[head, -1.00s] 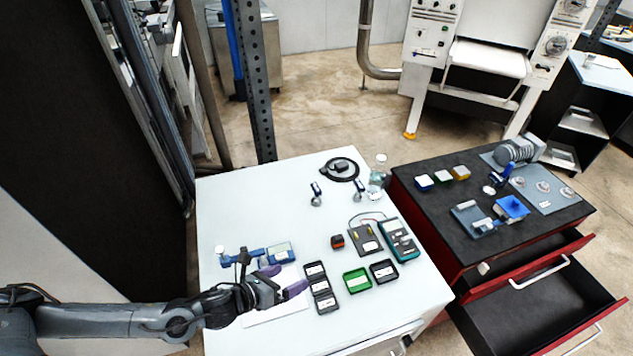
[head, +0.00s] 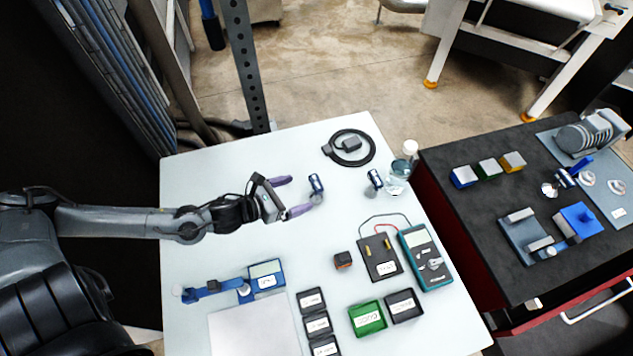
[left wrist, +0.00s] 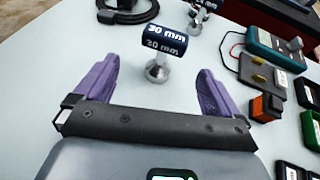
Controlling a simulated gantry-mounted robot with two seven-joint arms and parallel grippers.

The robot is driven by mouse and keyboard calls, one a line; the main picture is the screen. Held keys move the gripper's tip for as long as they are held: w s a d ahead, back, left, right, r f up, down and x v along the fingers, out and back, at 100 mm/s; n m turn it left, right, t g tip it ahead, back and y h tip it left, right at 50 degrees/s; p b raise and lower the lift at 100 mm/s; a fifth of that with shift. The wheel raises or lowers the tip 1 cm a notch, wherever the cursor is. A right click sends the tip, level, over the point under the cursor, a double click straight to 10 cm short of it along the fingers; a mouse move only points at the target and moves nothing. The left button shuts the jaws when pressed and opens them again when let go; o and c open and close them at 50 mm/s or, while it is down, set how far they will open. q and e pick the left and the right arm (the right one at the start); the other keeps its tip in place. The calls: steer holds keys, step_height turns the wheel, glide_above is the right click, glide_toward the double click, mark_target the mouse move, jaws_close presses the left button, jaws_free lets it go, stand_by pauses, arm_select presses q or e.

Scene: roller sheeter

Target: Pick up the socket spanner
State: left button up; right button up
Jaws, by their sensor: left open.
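No part is plainly labelled as the socket spanner. A small tool with a dark blue head marked "30 mm" (head: 316,183) and a rounded metal end stands on the white table (head: 240,220); it also shows in the left wrist view (left wrist: 165,40). A similar tool (head: 374,179) stands to its right. My left gripper (head: 300,193) is open, its purple fingers pointing at the 30 mm tool. In the left wrist view the gripper (left wrist: 158,68) has the tool's metal end centred at its fingertips, with visible gaps on both sides. My right gripper is out of view.
A coiled black cable (head: 349,147) and a clear bottle (head: 400,166) are near the table's far side. A teal meter (head: 421,250), an orange-black block (head: 342,260) and several small trays (head: 367,318) lie nearer. A dark-topped red cabinet (head: 470,225) stands at right.

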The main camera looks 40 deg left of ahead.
mark_target(321, 186)
arm_select(q)
steer(key=x, duration=0.3)
steer(key=shift+s+d, duration=0.1)
steer(key=shift+d, duration=0.1)
steer(key=shift+b+x, duration=0.45)
steer(key=shift+x, duration=2.9)
steer(key=c, duration=1.2)
steer(key=shift+r, duration=0.1)
steer(key=shift+r, duration=0.1)
